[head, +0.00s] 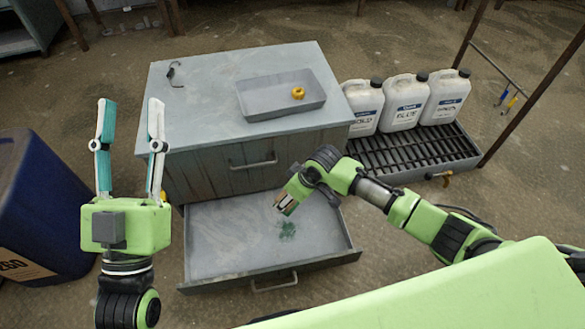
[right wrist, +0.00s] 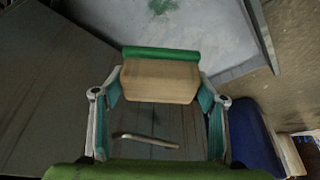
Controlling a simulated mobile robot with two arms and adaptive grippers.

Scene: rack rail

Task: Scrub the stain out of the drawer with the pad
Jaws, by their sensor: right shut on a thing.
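The lower drawer (head: 225,240) of the grey cabinet is pulled out, and a green stain (head: 287,229) marks its floor, right of centre. The stain also shows at the top of the right wrist view (right wrist: 162,6). My right gripper (head: 287,201) is shut on the pad, a tan block (right wrist: 160,82) with a green face (right wrist: 160,53). It holds the pad over the drawer, near the cabinet front, apart from the stain in the picture. The exact height of the pad is hard to tell. My left gripper (head: 131,108) is open and empty, left of the drawer.
On the cabinet top (head: 200,100) are a grey tray (head: 262,108) with a yellow ring-shaped thing (head: 298,93) and a small hook (head: 174,70). Several white jugs (head: 404,103) stand on a slatted rack (head: 415,152) at right. A blue bin (head: 40,215) stands at left.

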